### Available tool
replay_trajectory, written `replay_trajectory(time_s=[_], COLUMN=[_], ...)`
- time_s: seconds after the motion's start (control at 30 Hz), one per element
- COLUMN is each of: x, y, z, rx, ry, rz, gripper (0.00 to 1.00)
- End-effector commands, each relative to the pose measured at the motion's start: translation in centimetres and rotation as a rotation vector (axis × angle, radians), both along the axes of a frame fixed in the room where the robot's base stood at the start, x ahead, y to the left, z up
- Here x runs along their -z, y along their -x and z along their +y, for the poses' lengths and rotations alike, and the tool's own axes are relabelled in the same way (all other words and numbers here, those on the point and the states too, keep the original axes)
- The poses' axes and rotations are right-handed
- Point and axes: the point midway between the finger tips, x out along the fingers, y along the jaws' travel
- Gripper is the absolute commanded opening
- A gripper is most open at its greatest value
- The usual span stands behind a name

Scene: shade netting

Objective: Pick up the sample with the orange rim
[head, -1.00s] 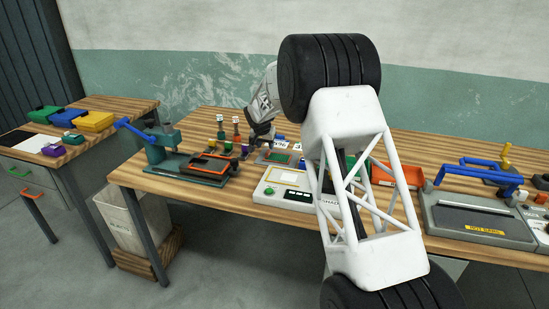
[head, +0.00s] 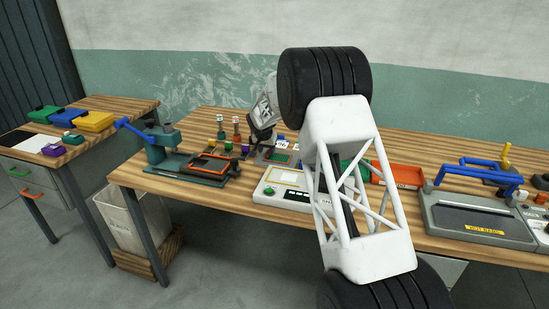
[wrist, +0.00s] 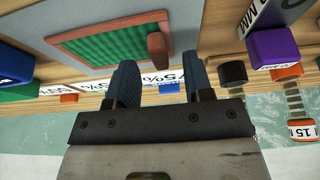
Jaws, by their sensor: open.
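The sample with the orange rim is a green netted square in an orange-brown frame, with a brown knob on one side. It shows at the upper left of the wrist view (wrist: 105,52) and, small, near the middle of the bench in the head view (head: 281,158). My gripper (wrist: 161,82) is open and empty; its two blue-grey fingers stand apart, with the knob ahead of the gap between them. In the head view my gripper (head: 257,140) is just left of the sample and above the bench. I cannot tell its exact height.
A white device (head: 290,190) sits in front of the sample. A green press (head: 165,155) with a blue lever stands left. An orange bin (head: 408,174) and a grey hot sealer (head: 475,218) are right. A purple block (wrist: 273,48) and black knob (wrist: 233,73) lie near my fingers.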

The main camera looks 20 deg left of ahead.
Motion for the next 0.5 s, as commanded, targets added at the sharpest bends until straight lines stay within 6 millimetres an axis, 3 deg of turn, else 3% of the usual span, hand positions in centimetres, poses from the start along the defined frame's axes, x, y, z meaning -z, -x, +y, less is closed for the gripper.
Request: replay_trajectory(time_s=[0.2,0.5], x=[1.38,1.56], y=[-0.53,-0.59], z=[0.01,0.01], rx=[0.000,0.000], ry=[-0.001,-0.001], rz=[-0.001,-0.001], gripper=[0.47,0.47])
